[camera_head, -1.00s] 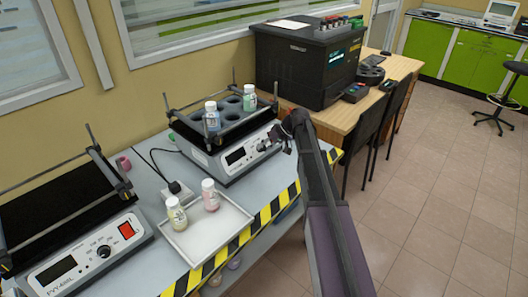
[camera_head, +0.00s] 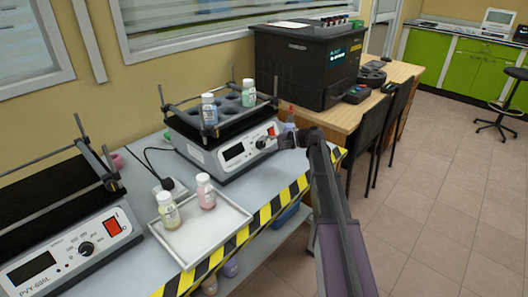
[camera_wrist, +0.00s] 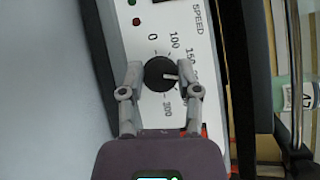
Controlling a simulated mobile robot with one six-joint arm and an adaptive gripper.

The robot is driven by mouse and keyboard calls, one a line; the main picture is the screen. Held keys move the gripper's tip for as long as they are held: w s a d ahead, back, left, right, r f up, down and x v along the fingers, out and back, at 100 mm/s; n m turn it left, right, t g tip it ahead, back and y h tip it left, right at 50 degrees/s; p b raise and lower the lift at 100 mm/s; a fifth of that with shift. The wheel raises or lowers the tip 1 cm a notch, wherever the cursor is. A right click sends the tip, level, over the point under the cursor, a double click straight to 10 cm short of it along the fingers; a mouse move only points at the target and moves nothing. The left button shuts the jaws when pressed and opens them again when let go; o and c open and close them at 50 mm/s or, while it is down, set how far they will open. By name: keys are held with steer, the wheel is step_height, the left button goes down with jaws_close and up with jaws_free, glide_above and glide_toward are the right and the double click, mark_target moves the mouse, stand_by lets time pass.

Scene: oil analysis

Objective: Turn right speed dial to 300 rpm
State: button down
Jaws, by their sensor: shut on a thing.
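The right shaker (camera_head: 205,157) stands on the grey bench with a white front panel. Its black speed dial (camera_wrist: 158,74) shows in the wrist view, with printed marks from 0 at top left, through 100 and 150, to 300 below it. The dial's white pointer faces right in the picture, between the 150 and 300 marks. My gripper (camera_wrist: 160,76) has one finger on each side of the dial and is shut on it. In the head view my gripper (camera_head: 276,141) is at the right end of that panel, and the dial is partly covered.
Two bottles, one blue (camera_head: 209,111) and one green (camera_head: 249,93), stand in the shaker's rack. A white tray (camera_head: 190,242) with two bottles lies in front. The left shaker (camera_head: 75,255) is at lower left. A black machine (camera_head: 305,70) stands behind. Open floor lies right.

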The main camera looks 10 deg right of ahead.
steer(key=m+t+b, duration=0.1)
steer(key=m, duration=0.1)
steer(key=m+t+y+b, duration=0.1)
steer(key=m+b, duration=0.1)
steer(key=shift+s+a+f, duration=0.1)
steer(key=shift+s+f, duration=0.1)
steer(key=shift+f, duration=0.15)
steer(key=m+t+b, duration=0.2)
steer(key=m+t, duration=0.1)
steer(key=m, duration=0.1)
steer(key=shift+s+m, duration=0.1)
steer(key=shift+m, duration=0.2)
steer(key=m+t+b, duration=0.1)
steer(key=m+t, duration=0.1)
steer(key=m, duration=0.1)
steer(key=m+t+h+b, duration=0.1)
steer(key=m+t, duration=0.1)
steer(key=m, duration=0.1)
steer(key=shift+s+a+r+t, duration=0.1)
steer(key=shift+a+t, duration=0.05)
steer(key=shift+t, duration=0.15)
steer(key=shift+m+t+h, duration=1)
steer(key=shift+m, duration=1)
steer(key=shift+c, duration=1.6)
jaws_free()
steer(key=shift+m, duration=0.3)
steer(key=shift+w+r, duration=0.15)
steer(key=shift+w, duration=0.05)
